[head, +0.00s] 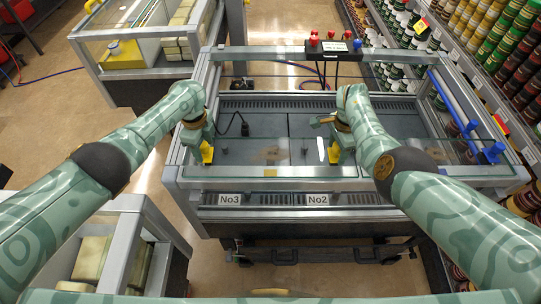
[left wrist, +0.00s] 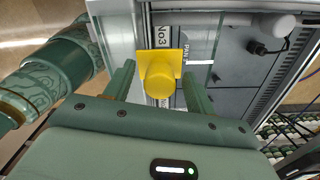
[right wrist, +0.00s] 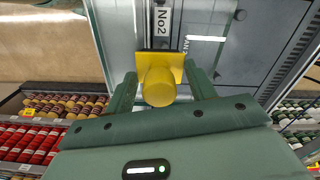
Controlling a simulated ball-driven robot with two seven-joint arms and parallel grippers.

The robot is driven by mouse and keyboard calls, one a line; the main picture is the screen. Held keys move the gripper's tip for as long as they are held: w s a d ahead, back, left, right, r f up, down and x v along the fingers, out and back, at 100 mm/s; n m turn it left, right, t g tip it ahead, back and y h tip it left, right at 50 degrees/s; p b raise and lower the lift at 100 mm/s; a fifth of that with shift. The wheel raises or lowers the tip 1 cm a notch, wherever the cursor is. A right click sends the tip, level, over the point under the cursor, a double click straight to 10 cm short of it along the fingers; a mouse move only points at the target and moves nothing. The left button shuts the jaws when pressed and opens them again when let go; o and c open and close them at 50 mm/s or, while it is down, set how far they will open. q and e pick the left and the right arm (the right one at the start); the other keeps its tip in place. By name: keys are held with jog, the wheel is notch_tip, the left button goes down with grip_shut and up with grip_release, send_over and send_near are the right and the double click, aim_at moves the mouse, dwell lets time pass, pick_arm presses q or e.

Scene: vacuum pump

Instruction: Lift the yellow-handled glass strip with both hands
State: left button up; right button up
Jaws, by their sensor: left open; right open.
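The clear glass strip (head: 270,157) lies across the front of the machine, with a yellow handle near each side. The left yellow handle (head: 207,154) has a square plate and a round knob, and it fills the middle of the left wrist view (left wrist: 160,78). My left gripper (head: 203,148) is open, its fingers on either side of this knob. The right yellow handle (head: 334,156) is partly hidden by my gripper in the head view and clear in the right wrist view (right wrist: 159,80). My right gripper (head: 340,150) is open, its fingers on either side of that knob.
The machine's grey frame (head: 190,172) surrounds the strip, with No3 (head: 229,199) and No2 (head: 317,199) labels in front. A dark box with red and blue knobs (head: 334,48) stands at the back. Blue-ended rods (head: 480,150) and stocked shelves are at the right.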

pick_arm(q)
grip_shut()
pick_arm(e)
grip_shut()
dwell(1.1)
pick_arm(q)
jog(key=shift+w+r, duration=0.2)
pick_arm(e)
jog(key=shift+w+r, duration=0.2)
jog(key=shift+w, duration=0.05)
